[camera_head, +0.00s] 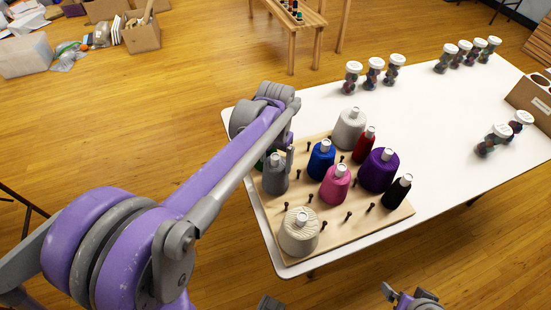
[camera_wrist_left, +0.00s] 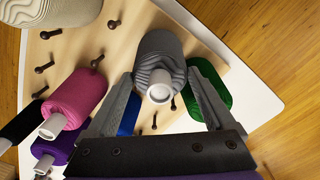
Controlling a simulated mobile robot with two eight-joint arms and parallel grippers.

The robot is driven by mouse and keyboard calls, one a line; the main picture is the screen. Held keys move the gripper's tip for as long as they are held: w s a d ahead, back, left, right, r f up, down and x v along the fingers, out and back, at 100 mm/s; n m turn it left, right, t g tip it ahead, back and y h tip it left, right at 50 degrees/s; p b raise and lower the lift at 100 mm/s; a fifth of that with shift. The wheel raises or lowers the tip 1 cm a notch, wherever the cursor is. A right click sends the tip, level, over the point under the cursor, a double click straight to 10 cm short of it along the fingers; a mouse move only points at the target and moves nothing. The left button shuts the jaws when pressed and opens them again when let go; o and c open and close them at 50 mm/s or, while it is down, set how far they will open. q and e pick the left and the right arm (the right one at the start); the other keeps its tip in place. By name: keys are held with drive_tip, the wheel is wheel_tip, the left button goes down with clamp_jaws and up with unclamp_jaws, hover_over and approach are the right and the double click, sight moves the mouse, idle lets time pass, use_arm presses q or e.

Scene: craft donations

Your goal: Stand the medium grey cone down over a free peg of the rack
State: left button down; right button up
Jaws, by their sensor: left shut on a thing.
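The medium grey cone (camera_head: 275,178) is upright at the left side of the wooden peg rack (camera_head: 340,232). My left gripper (camera_head: 285,150) is shut on it near its white tip; in the left wrist view the cone (camera_wrist_left: 160,50) lies between both fingers (camera_wrist_left: 163,98). I cannot tell whether its base touches the board or is over a peg. Bare dark pegs show nearby, such as one front left (camera_head: 286,206), one in the front row (camera_head: 324,225) and one near the middle (camera_head: 310,197). Only small parts of my right arm show at the bottom edge.
A green cone (camera_wrist_left: 207,82) is close beside the right finger. Blue (camera_head: 321,160), pink (camera_head: 335,185), purple (camera_head: 379,171), red (camera_head: 364,145), black (camera_head: 397,192), light grey (camera_head: 349,128) and cream (camera_head: 299,233) cones stand on the rack. Jars stand farther off on the white table (camera_head: 430,115).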

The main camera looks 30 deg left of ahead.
use_arm(q)
drive_tip(key=shift+f, duration=0.3)
use_arm(e)
drive_tip(key=shift+f, duration=0.15)
use_arm(q)
unclamp_jaws()
wheel_tip(320, 180, up, 11)
drive_tip(key=shift+f+p, duration=0.1)
drive_tip(key=shift+p, duration=0.3)
use_arm(e)
drive_tip(key=shift+w+r, duration=0.1)
drive_tip(key=shift+r, duration=0.5)
use_arm(q)
drive_tip(key=shift+s, duration=0.1)
